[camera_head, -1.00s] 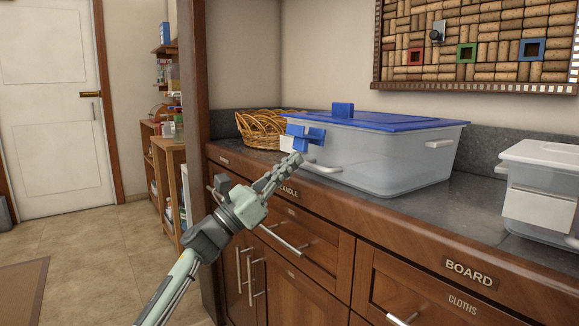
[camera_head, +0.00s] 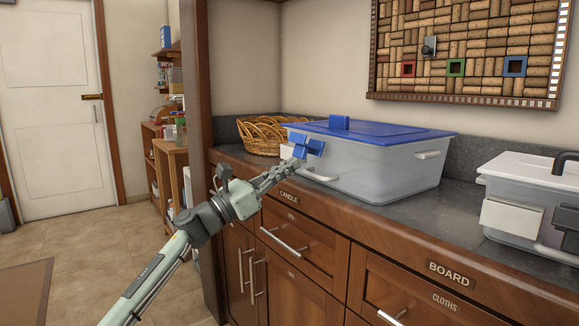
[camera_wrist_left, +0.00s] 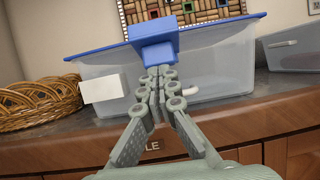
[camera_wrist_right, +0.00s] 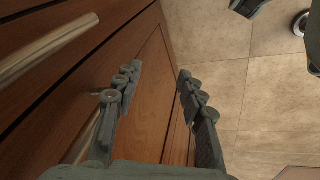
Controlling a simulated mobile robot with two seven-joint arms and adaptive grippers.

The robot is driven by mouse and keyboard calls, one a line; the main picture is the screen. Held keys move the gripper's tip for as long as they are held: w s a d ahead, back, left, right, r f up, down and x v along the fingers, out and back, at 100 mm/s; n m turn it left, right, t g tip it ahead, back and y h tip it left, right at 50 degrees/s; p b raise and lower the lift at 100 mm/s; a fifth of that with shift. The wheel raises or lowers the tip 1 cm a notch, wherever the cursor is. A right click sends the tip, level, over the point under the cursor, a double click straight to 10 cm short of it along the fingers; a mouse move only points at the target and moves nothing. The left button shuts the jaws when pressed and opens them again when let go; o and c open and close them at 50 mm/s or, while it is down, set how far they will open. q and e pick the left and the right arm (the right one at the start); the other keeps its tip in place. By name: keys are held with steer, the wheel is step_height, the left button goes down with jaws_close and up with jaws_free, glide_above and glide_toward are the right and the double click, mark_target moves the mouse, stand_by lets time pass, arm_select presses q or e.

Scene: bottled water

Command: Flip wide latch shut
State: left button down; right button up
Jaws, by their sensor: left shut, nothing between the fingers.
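A clear bin (camera_head: 375,170) with a blue lid (camera_head: 395,136) stands on the counter. A wide blue latch (camera_head: 313,146) sticks out from the lid at the bin's near left end. In the left wrist view the latch (camera_wrist_left: 153,43) is straight ahead, standing out in front of the bin wall. My left gripper (camera_head: 297,163) is shut and empty, its fingertips just below the latch's lower edge; I cannot tell whether they touch. The fingertips also show in the left wrist view (camera_wrist_left: 158,73). My right gripper (camera_wrist_right: 157,74) is open and empty, low beside wooden cabinet fronts.
A wicker basket (camera_head: 262,134) stands behind the bin's left end. A white-lidded bin (camera_head: 515,205) is at the right of the counter (camera_head: 440,215). Drawer handles (camera_head: 283,240) stick out from the cabinet below. The floor (camera_head: 115,255) at left is open.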

mark_target(295, 139)
arm_select(q)
steer(key=shift+a+r+b, duration=0.2)
steer(key=shift+r+b, duration=0.45)
steer(key=shift+r, duration=0.4)
steer(key=shift+d+r+b, duration=0.15)
steer(key=shift+r+b, duration=0.2)
steer(key=shift+r, duration=0.55)
steer(key=shift+w+d+r+b, duration=0.1)
steer(key=shift+r+b, duration=0.05)
steer(key=shift+r, duration=0.3)
steer(key=shift+w+d+r+b, duration=0.1)
steer(key=shift+r+b, duration=0.05)
steer(key=shift+r, duration=0.25)
steer(key=shift+w+d+r, duration=0.25)
steer(key=shift+d+r, duration=0.25)
steer(key=shift+r, duration=0.35)
arm_select(e)
steer(key=shift+d+v, duration=0.2)
steer(key=shift+v, duration=1.15)
steer(key=shift+d+v, duration=0.2)
steer(key=shift+v, duration=1.15)
